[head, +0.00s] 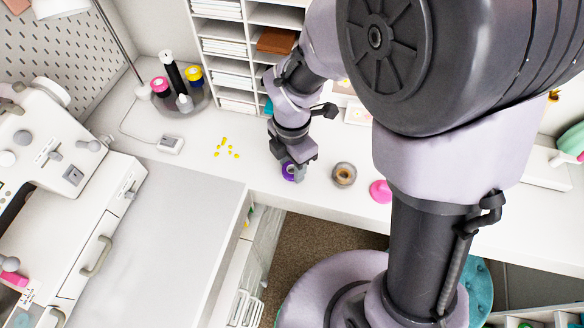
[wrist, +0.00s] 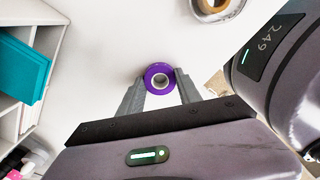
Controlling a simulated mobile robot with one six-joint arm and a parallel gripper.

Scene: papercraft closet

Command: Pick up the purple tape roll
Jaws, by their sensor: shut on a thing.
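The purple tape roll (head: 288,171) is at my gripper (head: 293,172) over the white desk in the head view. In the wrist view the purple tape roll (wrist: 159,69) shows its ring face with a pale core, between the two grey fingers of my gripper (wrist: 160,85). The fingers are shut on the roll, one at each side. I cannot tell whether the roll touches the desk or hangs just above it.
A grey-brown tape roll (head: 344,174) and a pink roll (head: 381,191) lie to the right on the desk. Small yellow pieces (head: 228,147) lie to the left. A shelf unit with papers (head: 228,48) stands behind. A sewing machine (head: 40,150) is at left.

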